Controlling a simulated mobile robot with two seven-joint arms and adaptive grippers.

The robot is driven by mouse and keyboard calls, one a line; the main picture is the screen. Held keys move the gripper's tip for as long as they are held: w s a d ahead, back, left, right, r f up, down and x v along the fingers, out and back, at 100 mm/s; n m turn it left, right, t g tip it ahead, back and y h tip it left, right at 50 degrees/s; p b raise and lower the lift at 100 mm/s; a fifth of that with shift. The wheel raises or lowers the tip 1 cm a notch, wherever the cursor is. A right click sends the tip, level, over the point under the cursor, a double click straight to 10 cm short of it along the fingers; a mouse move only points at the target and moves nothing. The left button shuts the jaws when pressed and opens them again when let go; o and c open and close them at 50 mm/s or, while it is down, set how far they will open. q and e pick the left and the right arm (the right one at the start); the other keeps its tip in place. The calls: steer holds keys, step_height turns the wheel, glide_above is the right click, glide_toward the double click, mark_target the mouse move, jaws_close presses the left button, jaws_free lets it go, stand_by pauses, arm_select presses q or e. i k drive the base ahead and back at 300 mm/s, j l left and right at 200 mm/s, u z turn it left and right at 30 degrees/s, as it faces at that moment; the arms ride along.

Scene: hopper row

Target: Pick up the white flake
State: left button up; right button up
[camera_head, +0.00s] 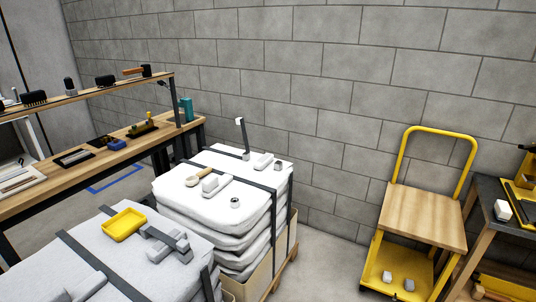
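I cannot tell for sure which thing is the white flake. A small white piece (503,210) lies on the dark-topped table at the right edge. A pale small block (388,277) lies on the lower yellow deck of the cart, beside a greyer one (409,285). Light grey-white blocks (263,161) also lie on the far stack of white sacks. Neither of my grippers is in view.
The yellow cart (425,214) with a wooden top stands by the block wall. Two stacks of white sacks (175,178) with dark straps fill the middle and front left, one bearing a yellow tray (124,224). A wooden workbench (60,185) stands left. Floor shows between sacks and cart.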

mark_target(266, 159)
steer(key=i+l, duration=0.25)
steer(key=i, duration=0.2)
steer(key=i+l, duration=0.2)
steer(key=i, duration=0.2)
steer(key=i+l+u, duration=0.1)
steer(key=i+l, duration=0.15)
steer(key=i, duration=0.2)
